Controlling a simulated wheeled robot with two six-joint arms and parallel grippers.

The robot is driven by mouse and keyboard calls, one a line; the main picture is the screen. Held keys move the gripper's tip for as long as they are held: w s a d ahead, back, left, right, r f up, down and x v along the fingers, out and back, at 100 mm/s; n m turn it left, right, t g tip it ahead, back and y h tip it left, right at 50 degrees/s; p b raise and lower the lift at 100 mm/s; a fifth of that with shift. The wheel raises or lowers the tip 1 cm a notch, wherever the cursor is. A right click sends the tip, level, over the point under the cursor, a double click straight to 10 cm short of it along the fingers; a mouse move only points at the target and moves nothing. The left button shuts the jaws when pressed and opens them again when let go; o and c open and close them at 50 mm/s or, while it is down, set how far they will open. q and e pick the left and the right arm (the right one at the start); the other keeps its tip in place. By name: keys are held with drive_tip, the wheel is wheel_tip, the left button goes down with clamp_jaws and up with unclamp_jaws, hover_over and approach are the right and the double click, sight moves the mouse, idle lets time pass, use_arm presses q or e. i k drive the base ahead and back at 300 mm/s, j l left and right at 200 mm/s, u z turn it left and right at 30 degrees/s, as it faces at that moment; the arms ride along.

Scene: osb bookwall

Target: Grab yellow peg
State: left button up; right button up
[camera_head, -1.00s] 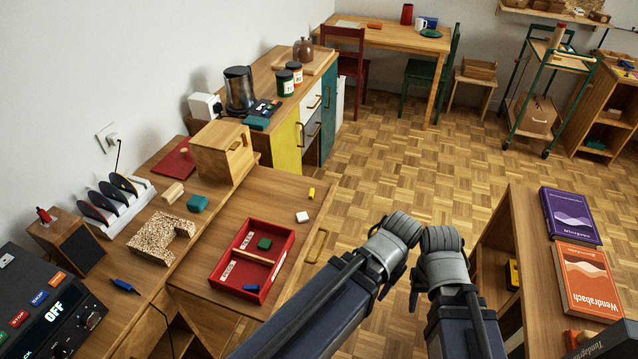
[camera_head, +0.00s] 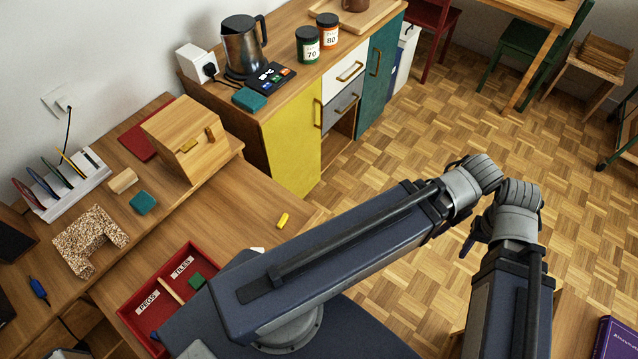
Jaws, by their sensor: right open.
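The yellow peg (camera_head: 283,220) lies on the lower wooden worktop (camera_head: 248,205), near its right edge and a little above my arm in the picture. A red tray (camera_head: 127,312) with two labelled compartments, PEGS and TILES, stands below it to the left. My arm covers the tray's right part. A green block (camera_head: 196,281) is in the tray's tiles side. The right gripper's fingertips are hidden behind or below these links, and nothing is seen held. My left gripper is out of view.
A wooden box (camera_head: 185,140), a teal block (camera_head: 143,202) and a chipboard arch (camera_head: 88,240) stand on the raised bench at left. The yellow-fronted cabinet (camera_head: 290,140) stands beyond the worktop. Open parquet floor (camera_head: 400,160) lies to the right.

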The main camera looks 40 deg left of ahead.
sight(284, 217)
drive_tip(key=i+l, duration=0.1)
drive_tip(key=i, duration=2.7)
drive_tip(key=j+u, duration=0.1)
drive_tip(key=u, duration=3.8)
